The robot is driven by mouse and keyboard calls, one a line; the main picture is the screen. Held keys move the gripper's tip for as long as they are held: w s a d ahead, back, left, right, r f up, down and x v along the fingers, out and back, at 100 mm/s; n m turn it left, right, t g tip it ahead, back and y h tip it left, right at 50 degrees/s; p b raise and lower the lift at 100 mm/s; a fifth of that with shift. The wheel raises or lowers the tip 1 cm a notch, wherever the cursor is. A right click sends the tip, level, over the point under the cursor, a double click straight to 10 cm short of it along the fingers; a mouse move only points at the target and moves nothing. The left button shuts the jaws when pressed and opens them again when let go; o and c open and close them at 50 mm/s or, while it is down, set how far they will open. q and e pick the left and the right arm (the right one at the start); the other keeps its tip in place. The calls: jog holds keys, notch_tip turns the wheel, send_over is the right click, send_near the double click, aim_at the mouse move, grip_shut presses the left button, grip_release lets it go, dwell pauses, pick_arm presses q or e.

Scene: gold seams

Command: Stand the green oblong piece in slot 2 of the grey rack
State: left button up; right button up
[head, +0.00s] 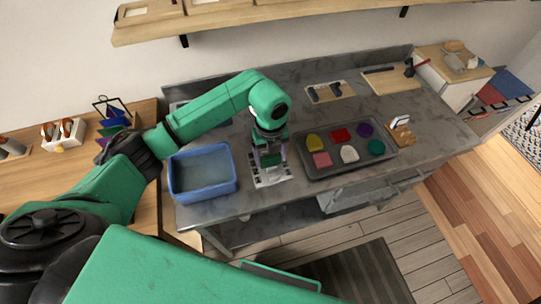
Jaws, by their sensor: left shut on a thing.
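The grey rack (271,182) with light slot markings lies on the grey counter between the blue bin and the dark tray. My left gripper (270,164) points down over the rack and is shut on a small dark green piece (269,158), which looks like the green oblong piece. Its lower end is at or just above the rack; I cannot tell whether it is in a slot, or which one. Another green piece (376,147), rounder in outline, lies in the tray. My right gripper is not in view.
A blue bin (203,188) stands left of the rack. The dark tray (347,168) on the right holds several coloured pieces. A wooden board (329,91) with dark shapes lies behind. A wooden stand (402,136) is farther right. A wall shelf (230,20) hangs above.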

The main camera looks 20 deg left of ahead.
pick_arm(q)
jog(key=shift+f+b, duration=0.8)
jog(key=shift+f, duration=0.2)
dwell(0.3)
jog(key=o, duration=1.3)
jog(key=shift+o, duration=0.2)
jog(key=shift+r+p, duration=2.6)
jog(key=shift+r, duration=1)
jog(key=shift+f, duration=0.1)
